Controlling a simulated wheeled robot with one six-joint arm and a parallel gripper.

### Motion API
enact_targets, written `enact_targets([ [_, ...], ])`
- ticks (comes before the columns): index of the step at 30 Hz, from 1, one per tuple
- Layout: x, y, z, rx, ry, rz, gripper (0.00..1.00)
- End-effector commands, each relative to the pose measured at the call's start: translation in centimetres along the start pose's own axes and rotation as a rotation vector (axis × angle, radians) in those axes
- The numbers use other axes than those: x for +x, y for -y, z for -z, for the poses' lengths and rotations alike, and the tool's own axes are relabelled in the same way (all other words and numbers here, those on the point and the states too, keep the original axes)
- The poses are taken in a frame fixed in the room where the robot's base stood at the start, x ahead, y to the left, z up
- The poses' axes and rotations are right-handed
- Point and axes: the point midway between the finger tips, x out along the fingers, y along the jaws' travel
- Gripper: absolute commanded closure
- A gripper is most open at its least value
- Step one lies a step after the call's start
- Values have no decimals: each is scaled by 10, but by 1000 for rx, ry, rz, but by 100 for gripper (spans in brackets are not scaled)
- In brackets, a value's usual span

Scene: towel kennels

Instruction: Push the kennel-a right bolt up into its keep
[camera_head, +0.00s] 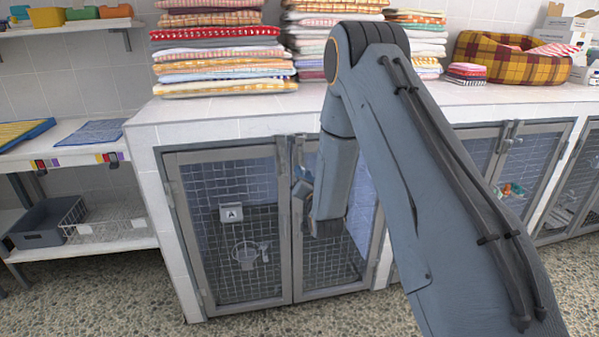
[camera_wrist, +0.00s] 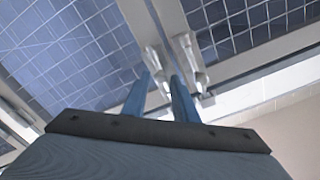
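Kennel-a has two mesh doors (camera_head: 235,215) in grey frames, with an "A" plate (camera_head: 231,213) on the left one. In the wrist view two pale metal bolts show side by side on the door frames where the doors meet: a left one (camera_wrist: 154,58) and a right one (camera_wrist: 187,50). My gripper (camera_wrist: 161,80) points up at them, its two blue fingers apart with nothing seen between them. The right finger's tip is close to the right bolt; I cannot tell whether they touch. In the head view my gripper (camera_head: 302,187) is at the door seam, partly hidden by my arm.
The white counter (camera_head: 215,112) overhangs the kennels and carries stacks of folded towels (camera_head: 220,50) and a plaid pet bed (camera_head: 510,62). More kennels (camera_head: 530,165) stand at the right. A shelf with a grey bin (camera_head: 45,225) is at the left. Open speckled floor (camera_head: 90,295) lies in front.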

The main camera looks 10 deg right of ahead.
Motion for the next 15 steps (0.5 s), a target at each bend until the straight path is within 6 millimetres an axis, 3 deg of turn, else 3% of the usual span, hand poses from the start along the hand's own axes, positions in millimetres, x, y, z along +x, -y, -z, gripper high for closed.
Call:
enact_targets([
  [6,21,0,0,0,1,0,74],
  [15,25,1,-1,0,1,0,74],
])
